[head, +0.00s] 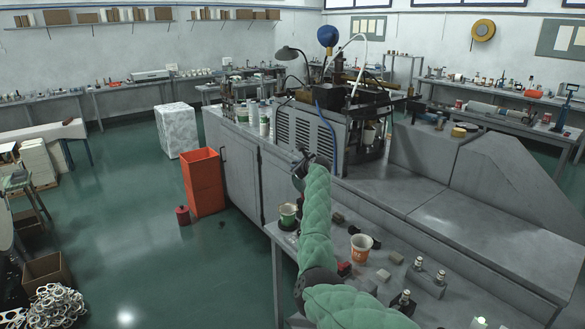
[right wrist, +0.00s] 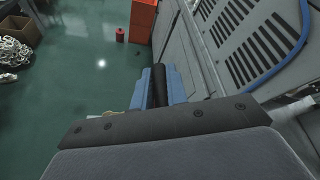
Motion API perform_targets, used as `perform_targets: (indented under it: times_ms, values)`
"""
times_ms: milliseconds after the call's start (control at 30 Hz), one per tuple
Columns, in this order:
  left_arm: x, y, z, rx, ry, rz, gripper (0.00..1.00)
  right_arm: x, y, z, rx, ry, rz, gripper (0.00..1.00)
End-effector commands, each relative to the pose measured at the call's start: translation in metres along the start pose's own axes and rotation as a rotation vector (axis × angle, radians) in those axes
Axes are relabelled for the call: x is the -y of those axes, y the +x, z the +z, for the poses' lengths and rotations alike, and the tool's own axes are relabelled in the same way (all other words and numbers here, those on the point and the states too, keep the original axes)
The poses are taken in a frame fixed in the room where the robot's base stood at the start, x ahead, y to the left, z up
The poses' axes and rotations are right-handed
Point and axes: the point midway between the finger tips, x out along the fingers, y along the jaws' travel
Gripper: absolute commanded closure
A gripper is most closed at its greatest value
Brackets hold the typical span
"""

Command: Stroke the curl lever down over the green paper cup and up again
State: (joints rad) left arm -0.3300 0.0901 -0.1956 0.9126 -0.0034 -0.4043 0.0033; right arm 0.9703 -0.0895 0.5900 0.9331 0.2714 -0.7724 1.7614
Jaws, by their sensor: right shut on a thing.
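My right gripper (head: 300,160) is at the end of the green padded arm, in front of the grey machine. In the right wrist view, its blue fingers (right wrist: 160,88) are shut on a dark bar, the handle of the curl lever (right wrist: 158,84). The rest of the lever is hidden by my gripper and arm. The green paper cup (head: 288,212) stands upright at the left end of the front bench, left of my arm and below the gripper. My left gripper is not in view.
An orange and white cup (head: 361,247) stands on the front bench (head: 400,300) with small blocks and fittings right of my arm. An orange bin (head: 204,180) stands on the floor left of the machine cabinet. The green floor left of the bench is largely clear.

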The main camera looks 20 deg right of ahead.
Motion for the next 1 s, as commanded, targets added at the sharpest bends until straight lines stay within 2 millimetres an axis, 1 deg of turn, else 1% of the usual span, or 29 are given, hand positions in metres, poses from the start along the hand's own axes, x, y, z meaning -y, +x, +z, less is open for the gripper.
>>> perform_targets:
  times_ms: [33, 533, 567, 600, 667, 1000]
  values:
    - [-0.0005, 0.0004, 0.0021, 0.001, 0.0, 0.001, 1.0, 0.0014, 0.0002, -0.006, -0.005, 0.01, 0.004, 1.0]
    - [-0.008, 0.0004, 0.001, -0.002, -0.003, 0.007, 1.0, 0.0016, 0.0012, -0.0087, -0.007, 0.026, 0.014, 1.0]
    - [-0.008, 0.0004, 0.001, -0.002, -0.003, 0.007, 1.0, 0.0016, 0.0012, -0.0087, -0.007, 0.025, 0.014, 0.83]
    - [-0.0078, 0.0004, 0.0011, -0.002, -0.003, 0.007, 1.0, 0.0014, 0.0013, -0.0087, -0.007, 0.026, 0.014, 0.75]
    - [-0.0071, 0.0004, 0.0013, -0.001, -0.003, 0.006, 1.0, 0.0015, 0.0013, -0.0079, -0.006, 0.026, 0.014, 0.64]
    - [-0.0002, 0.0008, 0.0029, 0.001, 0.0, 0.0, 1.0, 0.0023, -0.0002, -0.0043, -0.002, 0.025, 0.012, 0.64]
